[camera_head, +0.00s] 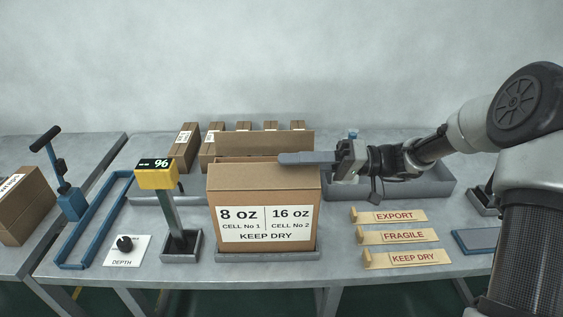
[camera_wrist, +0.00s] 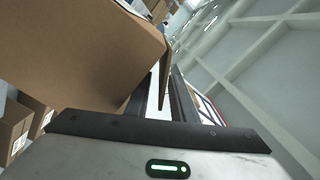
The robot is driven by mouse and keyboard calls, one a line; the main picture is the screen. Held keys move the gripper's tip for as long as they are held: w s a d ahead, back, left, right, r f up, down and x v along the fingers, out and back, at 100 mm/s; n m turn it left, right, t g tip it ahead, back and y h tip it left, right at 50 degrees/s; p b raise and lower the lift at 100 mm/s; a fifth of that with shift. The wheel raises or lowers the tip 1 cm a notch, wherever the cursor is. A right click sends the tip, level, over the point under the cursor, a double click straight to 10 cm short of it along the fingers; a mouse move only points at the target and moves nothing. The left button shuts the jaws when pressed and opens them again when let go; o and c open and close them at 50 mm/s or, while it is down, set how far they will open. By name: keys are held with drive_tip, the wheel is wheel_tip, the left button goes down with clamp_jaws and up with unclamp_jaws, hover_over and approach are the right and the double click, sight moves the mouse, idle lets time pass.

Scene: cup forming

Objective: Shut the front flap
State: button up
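The brown carton (camera_head: 213,215) stands upright on a grey plate at the table's front middle, its label reading 8 oz and 16 oz. A plain brown panel, seemingly the front flap (camera_head: 250,178), shows above the label; its exact angle is unclear. The rear flap (camera_head: 265,143) stands up behind. My gripper (camera_head: 285,158) reaches in from the right, its fingers pointing left across the carton's top right part. In the wrist view the fingers (camera_wrist: 161,98) are apart, with a gap between them. The carton (camera_wrist: 90,55) fills the upper left there, a thin brown panel edge close to the fingers.
Tags EXPORT (camera_head: 388,216), FRAGILE (camera_head: 397,237) and KEEP DRY (camera_head: 405,258) lie right of the carton. A yellow display post (camera_head: 157,176) stands close at its left. Several smaller cartons (camera_head: 186,142) stand behind, and a grey tray (camera_head: 430,183) lies behind the tags.

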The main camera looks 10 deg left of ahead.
drive_tip(key=v, duration=1.4)
drive_tip(key=shift+d, duration=0.25)
drive_tip(key=shift+w, duration=0.15)
